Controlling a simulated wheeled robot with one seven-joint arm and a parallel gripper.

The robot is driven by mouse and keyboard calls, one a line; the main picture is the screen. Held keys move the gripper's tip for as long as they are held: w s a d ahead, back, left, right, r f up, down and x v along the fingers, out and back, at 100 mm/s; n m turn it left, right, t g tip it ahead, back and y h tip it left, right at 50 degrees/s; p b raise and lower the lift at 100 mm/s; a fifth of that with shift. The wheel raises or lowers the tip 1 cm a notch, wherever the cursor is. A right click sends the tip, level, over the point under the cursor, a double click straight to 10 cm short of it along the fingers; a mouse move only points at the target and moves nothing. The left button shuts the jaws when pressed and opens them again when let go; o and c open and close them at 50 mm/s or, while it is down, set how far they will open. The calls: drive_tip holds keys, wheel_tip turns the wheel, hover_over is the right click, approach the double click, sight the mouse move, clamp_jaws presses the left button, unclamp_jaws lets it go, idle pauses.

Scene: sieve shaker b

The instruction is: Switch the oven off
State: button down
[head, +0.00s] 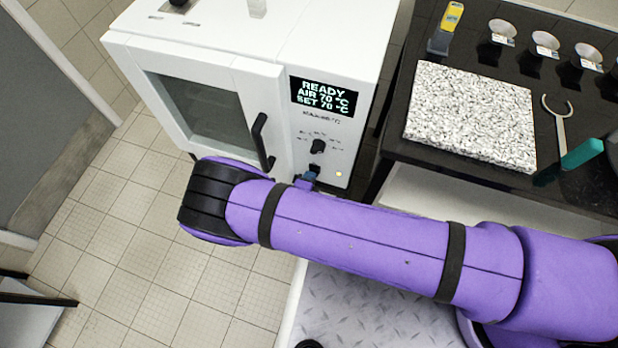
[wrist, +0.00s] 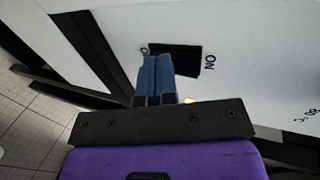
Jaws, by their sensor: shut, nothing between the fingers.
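The white oven (head: 200,45) stands at the top left in the head view with its door shut. Its lit display (head: 322,95) reads READY, AIR 70 °C, SET 70 °C. A black dial (head: 317,147) sits below it. My gripper (head: 311,176) is at the panel's lower part, under the dial. In the wrist view its blue fingers (wrist: 156,70) are shut and empty, with tips over the left part of a black rocker switch (wrist: 180,60) marked ON at one end. Whether they touch it, and the rocker's tilt, I cannot tell. A small yellow lamp (head: 339,173) is lit beside it.
The black door handle (head: 262,140) stands out just left of the panel. On the right, a dark bench (head: 400,145) holds a speckled slab (head: 470,115), small funnels or cups and a green-handled tool (head: 582,153). Tiled floor (head: 130,250) is clear at left.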

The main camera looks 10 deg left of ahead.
drive_tip(key=shift+w+f, duration=0.1)
drive_tip(key=shift+w, duration=0.05)
idle(0.3)
drive_tip(key=shift+r, duration=0.85)
drive_tip(key=v, duration=1.4)
